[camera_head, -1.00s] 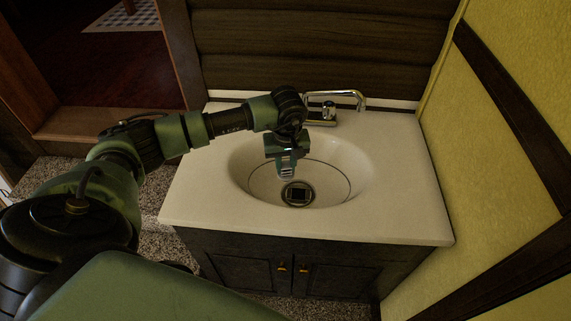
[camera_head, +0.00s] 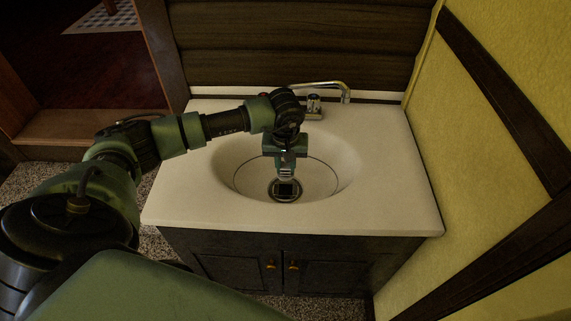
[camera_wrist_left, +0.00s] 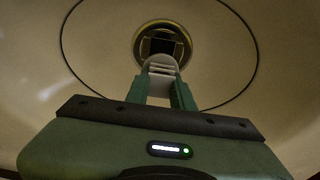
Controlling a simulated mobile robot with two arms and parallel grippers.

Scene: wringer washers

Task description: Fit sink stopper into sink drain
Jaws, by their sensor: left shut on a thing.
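The sink drain (camera_head: 286,195) is a round metal ring with a dark square middle, at the bottom of the white basin (camera_head: 330,178). It also shows in the left wrist view (camera_wrist_left: 196,42). My left gripper (camera_head: 285,172) points down into the basin, its tip overlapping the drain's far edge in the head view. It is shut on a small pale ribbed piece (camera_wrist_left: 160,66), which seems to be the sink stopper. The fingers hide part of this piece, and its lower end is hard to make out. I cannot tell whether it touches the drain. My right gripper is not in view.
A chrome faucet (camera_head: 325,95) stands behind the basin, close to my left wrist. The white countertop (camera_head: 390,190) is clear around the bowl. A dark cabinet (camera_head: 285,265) stands below, and a yellow wall (camera_head: 500,190) closes off the right side.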

